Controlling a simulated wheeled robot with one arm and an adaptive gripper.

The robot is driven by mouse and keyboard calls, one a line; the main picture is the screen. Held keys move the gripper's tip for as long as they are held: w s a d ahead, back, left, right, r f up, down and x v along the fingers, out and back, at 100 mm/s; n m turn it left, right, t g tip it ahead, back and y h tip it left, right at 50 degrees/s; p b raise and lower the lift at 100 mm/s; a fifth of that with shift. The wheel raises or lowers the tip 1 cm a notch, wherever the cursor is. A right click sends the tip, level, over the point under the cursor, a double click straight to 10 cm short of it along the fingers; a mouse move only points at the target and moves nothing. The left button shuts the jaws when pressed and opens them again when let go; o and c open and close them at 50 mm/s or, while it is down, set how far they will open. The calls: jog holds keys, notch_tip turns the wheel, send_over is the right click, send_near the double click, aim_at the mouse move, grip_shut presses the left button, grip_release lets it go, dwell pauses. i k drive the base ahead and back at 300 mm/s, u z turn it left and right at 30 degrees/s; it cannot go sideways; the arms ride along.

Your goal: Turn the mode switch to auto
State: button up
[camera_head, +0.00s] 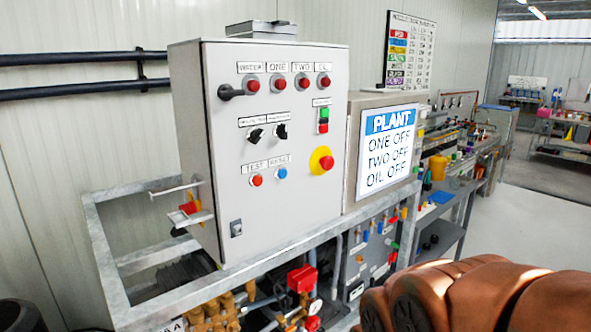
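A grey control cabinet (210,190) stands on a metal frame, its front door facing me. Two black rotary switches sit side by side in the door's middle, a left one (255,135) and a right one (281,131). Both knobs look tilted. The small labels above them are too blurred to read, so I cannot tell which is the mode switch or where either points. My gripper is not in view. Orange-brown rounded parts of my arm (480,295) fill the lower right corner, apart from the cabinet.
A PLANT screen (388,150) stands right. Open floor (545,215) lies farther right.

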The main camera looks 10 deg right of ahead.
aim_at(282, 131)
jog(key=u, duration=0.55)
jog(key=k, duration=1.3)
jog(key=u, duration=0.8)
jog(key=i, duration=1.35)
jog(key=z, duration=0.95)
